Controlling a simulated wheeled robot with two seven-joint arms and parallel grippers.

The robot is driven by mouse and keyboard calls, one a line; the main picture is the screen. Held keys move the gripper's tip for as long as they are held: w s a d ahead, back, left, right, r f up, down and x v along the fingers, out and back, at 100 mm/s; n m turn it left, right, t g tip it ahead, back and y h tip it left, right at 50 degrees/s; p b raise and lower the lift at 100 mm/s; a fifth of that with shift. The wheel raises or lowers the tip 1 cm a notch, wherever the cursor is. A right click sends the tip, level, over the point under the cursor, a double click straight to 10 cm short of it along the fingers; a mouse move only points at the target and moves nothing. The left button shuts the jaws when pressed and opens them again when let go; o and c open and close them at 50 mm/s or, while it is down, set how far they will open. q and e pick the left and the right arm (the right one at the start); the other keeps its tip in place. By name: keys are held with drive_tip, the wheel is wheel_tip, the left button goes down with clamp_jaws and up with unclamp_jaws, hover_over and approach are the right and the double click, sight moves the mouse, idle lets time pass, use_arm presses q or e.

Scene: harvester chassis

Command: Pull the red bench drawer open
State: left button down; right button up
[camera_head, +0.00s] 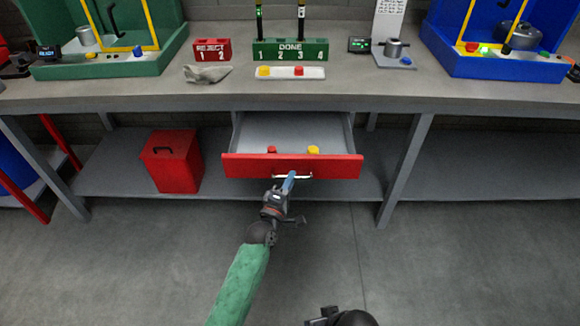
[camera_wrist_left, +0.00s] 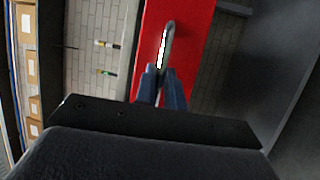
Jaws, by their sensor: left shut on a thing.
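The red bench drawer (camera_head: 335,167) stands pulled out under the workbench, with its grey inside showing. A red piece (camera_head: 272,150) and a yellow piece (camera_head: 313,150) lie in it. My left gripper (camera_head: 290,178) is at the middle of the red front, shut on the silver drawer handle (camera_head: 305,177). In the left wrist view the fingers of my left gripper (camera_wrist_left: 161,85) close around the handle (camera_wrist_left: 165,45) against the red front (camera_wrist_left: 195,40). Part of the handle is hidden by the fingers. My right gripper (camera_head: 328,316) shows only partly at the bottom edge; its jaws are unclear.
The grey workbench (camera_head: 160,98) carries a green station (camera_head: 100,68), a blue station (camera_head: 490,66), a red REJECT block (camera_head: 212,49) and a green DONE block (camera_head: 290,50). A red bin (camera_head: 172,170) stands on the lower shelf left of the drawer. The floor in front is clear.

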use_arm(q)
drive_tip(key=shift+s, duration=0.65)
use_arm(e)
drive_tip(key=shift+d+r, duration=0.2)
drive_tip(key=shift+d, duration=0.1)
use_arm(q)
drive_tip(key=c, duration=1.5)
unclamp_jaws()
